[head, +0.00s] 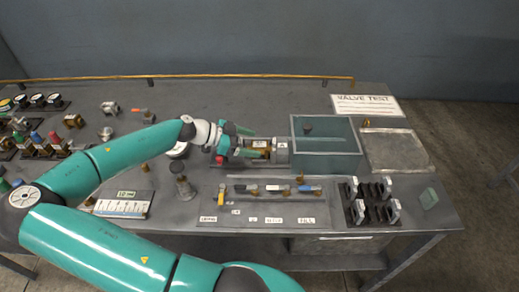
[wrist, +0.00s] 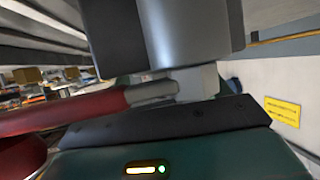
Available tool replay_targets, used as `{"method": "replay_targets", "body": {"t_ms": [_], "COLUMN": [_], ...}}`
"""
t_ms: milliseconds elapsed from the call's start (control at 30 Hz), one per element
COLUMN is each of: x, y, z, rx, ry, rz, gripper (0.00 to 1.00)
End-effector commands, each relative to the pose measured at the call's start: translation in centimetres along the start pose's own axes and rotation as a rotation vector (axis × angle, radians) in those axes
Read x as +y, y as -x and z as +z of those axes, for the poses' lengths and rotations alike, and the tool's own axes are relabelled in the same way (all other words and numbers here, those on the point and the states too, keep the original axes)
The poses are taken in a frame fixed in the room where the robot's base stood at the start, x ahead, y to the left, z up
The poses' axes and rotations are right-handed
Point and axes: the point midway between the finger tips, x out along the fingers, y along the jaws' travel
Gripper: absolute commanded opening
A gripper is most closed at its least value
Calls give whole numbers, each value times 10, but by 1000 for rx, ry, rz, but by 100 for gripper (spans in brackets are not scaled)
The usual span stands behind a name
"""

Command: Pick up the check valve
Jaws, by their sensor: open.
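My gripper (head: 247,143) is open over the middle of the bench, its teal fingers pointing right towards a grey fixture (head: 281,151). A small brass-coloured fitting (head: 260,144) shows at the fingertips, beside the fixture; it may be the check valve, but it is too small and too covered to be sure. I cannot tell whether the fingers touch it. In the wrist view, a large grey cylinder (wrist: 190,35) fills the top, with a red handle-like part (wrist: 70,108) at the left. The wrist view does not clearly show the fingertips.
A glass-sided tank (head: 325,150) stands right of the fixture, with a metal tray (head: 395,165) beyond it. A labelled panel with coloured levers (head: 275,189) and a black rack (head: 371,212) lie in front. Gauges and several fittings (head: 40,145) crowd the left.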

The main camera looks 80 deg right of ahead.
Motion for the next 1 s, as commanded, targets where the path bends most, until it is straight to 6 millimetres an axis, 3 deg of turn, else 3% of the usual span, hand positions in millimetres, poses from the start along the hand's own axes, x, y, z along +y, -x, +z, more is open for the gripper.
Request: {"method": "replay_targets", "body": {"t_ms": [133, 400, 733, 1000], "x": [1, 0, 1, 1], "y": [-18, -22, -22, -22], "z": [0, 0, 1, 0], "rx": [0, 0, 0, 0], "ry": [0, 0, 1, 2], "rz": [1, -1, 0, 2], "gripper": [75, 75, 10, 8]}}
